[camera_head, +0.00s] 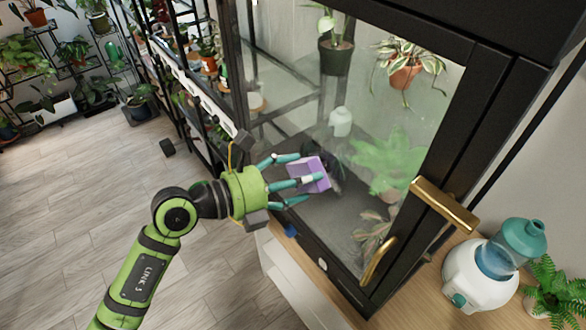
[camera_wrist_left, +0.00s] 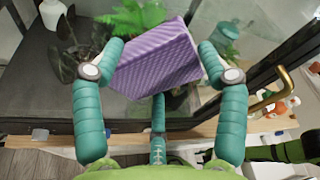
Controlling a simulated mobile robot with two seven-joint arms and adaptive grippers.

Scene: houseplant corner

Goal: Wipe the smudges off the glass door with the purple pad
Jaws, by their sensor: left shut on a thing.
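My left gripper (camera_head: 302,180) is shut on the purple pad (camera_head: 315,172), with its teal fingers around it. The ribbed pad also shows large in the left wrist view (camera_wrist_left: 158,60), between two fingers, with a third finger below it. The pad is held in front of the lower part of the glass door (camera_head: 290,115); I cannot tell whether it touches the glass. The glass has a hazy look over the plants behind it, but separate smudges are hard to make out. The door has a black frame and a brass handle (camera_head: 445,204). My right gripper is not in view.
A white and teal bottle-like device (camera_head: 482,275) and a fern (camera_head: 547,288) stand on the wooden top right of the cabinet. Potted plants are behind the glass. Black plant shelves (camera_head: 185,60) stand at the left. The wooden floor (camera_head: 80,190) at left is clear.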

